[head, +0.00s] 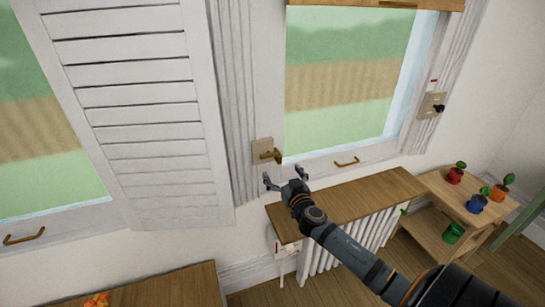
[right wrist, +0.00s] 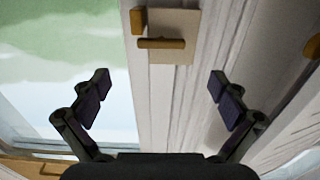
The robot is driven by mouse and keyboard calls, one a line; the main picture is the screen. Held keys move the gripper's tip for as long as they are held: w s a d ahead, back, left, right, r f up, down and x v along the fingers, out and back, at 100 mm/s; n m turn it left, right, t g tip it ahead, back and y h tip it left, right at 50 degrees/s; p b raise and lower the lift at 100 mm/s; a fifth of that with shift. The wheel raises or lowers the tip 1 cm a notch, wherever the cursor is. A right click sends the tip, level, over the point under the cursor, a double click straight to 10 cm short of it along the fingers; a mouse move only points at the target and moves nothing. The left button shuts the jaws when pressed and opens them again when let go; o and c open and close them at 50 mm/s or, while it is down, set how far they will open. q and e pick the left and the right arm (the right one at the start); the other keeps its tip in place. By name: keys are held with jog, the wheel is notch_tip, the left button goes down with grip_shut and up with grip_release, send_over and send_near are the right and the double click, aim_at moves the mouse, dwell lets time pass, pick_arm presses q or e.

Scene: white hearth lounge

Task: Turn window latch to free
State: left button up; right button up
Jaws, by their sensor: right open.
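The window latch is a small brass bar (head: 268,154) on a beige plate (head: 262,146), on the white frame left of the right-hand window. In the right wrist view the brass bar (right wrist: 160,43) lies crosswise on the plate (right wrist: 172,65), with a short brass piece (right wrist: 138,20) at the plate's upper left edge. My right gripper (head: 285,176) is open and empty, just below the latch in the head view. In the right wrist view its two fingers (right wrist: 160,90) are spread wide, apart from the latch. My left gripper is out of view.
A wooden shelf (head: 350,198) over a white radiator (head: 350,245) lies below the window. A plate with a black knob (head: 432,105) is at the window's right. A low stand (head: 465,190) holds several small pots. A louvered shutter (head: 140,110) stands left.

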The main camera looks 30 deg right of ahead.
aim_at(271, 156)
jog(key=p+x, duration=0.1)
jog(key=x, duration=0.6)
jog(key=shift+w+a+p, duration=0.1)
jog(key=shift+p, duration=0.3)
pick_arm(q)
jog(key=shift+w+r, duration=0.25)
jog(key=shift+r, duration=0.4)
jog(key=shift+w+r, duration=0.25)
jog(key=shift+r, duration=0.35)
pick_arm(e)
jog(key=shift+w, duration=0.65)
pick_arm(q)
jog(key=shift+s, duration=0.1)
pick_arm(e)
jog(key=c, duration=1.1)
